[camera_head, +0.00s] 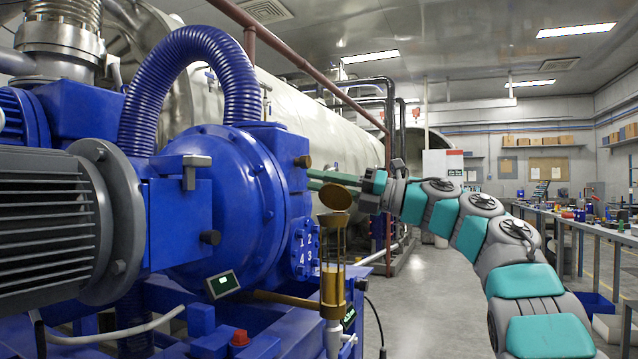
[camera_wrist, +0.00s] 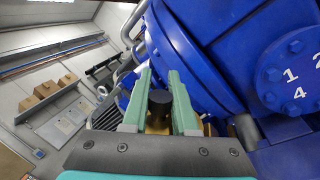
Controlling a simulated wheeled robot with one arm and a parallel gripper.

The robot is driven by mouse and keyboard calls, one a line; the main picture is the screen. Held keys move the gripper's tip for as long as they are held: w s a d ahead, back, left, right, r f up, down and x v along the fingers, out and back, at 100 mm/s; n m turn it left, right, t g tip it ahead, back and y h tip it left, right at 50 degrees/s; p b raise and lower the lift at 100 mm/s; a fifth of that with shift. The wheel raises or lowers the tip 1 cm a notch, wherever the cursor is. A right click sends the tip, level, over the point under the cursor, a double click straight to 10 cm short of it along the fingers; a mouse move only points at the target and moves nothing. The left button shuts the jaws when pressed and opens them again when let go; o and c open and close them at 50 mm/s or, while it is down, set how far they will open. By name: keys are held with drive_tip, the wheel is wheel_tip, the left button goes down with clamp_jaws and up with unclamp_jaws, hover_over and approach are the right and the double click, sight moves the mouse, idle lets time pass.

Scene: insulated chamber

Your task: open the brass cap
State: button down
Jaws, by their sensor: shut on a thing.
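The brass cap (camera_head: 336,197) sits tilted at the top of a slender brass-and-glass fitting (camera_head: 333,285) in front of the blue pump. My gripper (camera_head: 318,180) reaches in from the right, its green fingers passing just behind the cap. In the wrist view, my gripper (camera_wrist: 159,78) has a dark round piece (camera_wrist: 160,103) between its fingers, with brass showing just below it. This appears to be part of the cap; the exact contact is partly hidden. The finger ends reach past this piece.
The blue pump housing (camera_head: 225,200) stands close to the fingers, with a numbered flange (camera_head: 305,248) and a brass plug (camera_head: 302,161) nearby. A ribbed blue hose (camera_head: 150,100) arches above. A bench with tools (camera_head: 590,215) stands far right. Floor left of it is clear.

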drive_tip(key=w+d+f+m+t+h, duration=0.1)
drive_tip(key=w+m+t, duration=0.4)
drive_tip(key=m, duration=1)
drive_tip(key=shift+w+d+f, duration=0.15)
drive_tip(key=shift+w+d, duration=0.15)
drive_tip(key=shift+d, duration=0.2)
drive_tip(key=shift+m+t, duration=0.3)
drive_tip(key=c, duration=0.7)
unclamp_jaws()
drive_tip(key=shift+d, duration=0.1)
drive_tip(key=b+v, duration=0.1)
drive_tip(key=v, duration=0.6)
drive_tip(key=shift+s+d, duration=0.15)
drive_tip(key=shift+d, duration=0.1)
drive_tip(key=shift+d, duration=0.15)
